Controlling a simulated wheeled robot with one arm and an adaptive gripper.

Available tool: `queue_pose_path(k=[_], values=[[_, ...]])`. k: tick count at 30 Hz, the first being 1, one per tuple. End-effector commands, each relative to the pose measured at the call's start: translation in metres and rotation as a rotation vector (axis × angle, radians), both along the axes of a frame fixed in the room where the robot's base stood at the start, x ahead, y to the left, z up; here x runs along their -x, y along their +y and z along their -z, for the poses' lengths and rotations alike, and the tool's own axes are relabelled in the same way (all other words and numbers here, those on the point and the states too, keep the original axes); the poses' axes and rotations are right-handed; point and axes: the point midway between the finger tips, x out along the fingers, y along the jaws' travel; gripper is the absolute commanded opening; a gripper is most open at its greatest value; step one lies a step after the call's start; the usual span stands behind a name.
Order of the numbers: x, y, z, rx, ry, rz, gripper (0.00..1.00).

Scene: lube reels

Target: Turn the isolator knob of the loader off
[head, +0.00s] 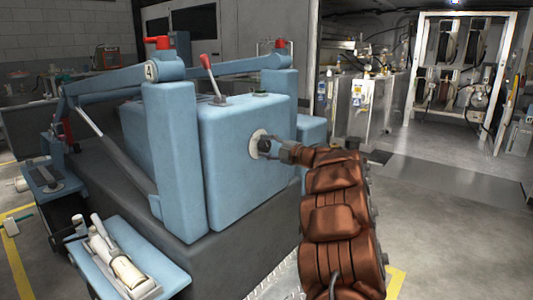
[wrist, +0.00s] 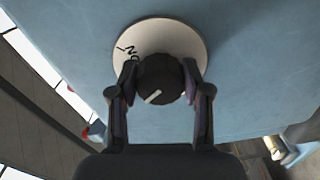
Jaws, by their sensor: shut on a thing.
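The isolator knob (wrist: 160,82) is black and round with a white pointer line, mounted on a pale round plate (wrist: 178,32) with dark lettering on the blue panel. In the wrist view the fingers of my gripper (wrist: 160,95) are closed on either side of the knob. The pointer line shows toward the lower left of the knob. In the head view the pale plate (head: 258,137) is on the side of the blue loader (head: 238,195), and my gripper (head: 272,147) reaches it from the right. The knob itself is mostly hidden there.
A red-handled lever (head: 207,65) stands on top of the loader. A blue tray with white cylinders (head: 128,272) is at the lower left. A metal cabinet (head: 368,108) and a reel rack (head: 455,75) stand behind. The floor at right (head: 450,220) is clear.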

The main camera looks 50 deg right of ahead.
Motion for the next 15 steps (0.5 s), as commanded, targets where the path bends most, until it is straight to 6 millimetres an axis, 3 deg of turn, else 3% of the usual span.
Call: queue_pose_path(k=[15], values=[[0.0, 0.0007, 0.0017, 0.228, -0.017, -0.003, 0.13]])
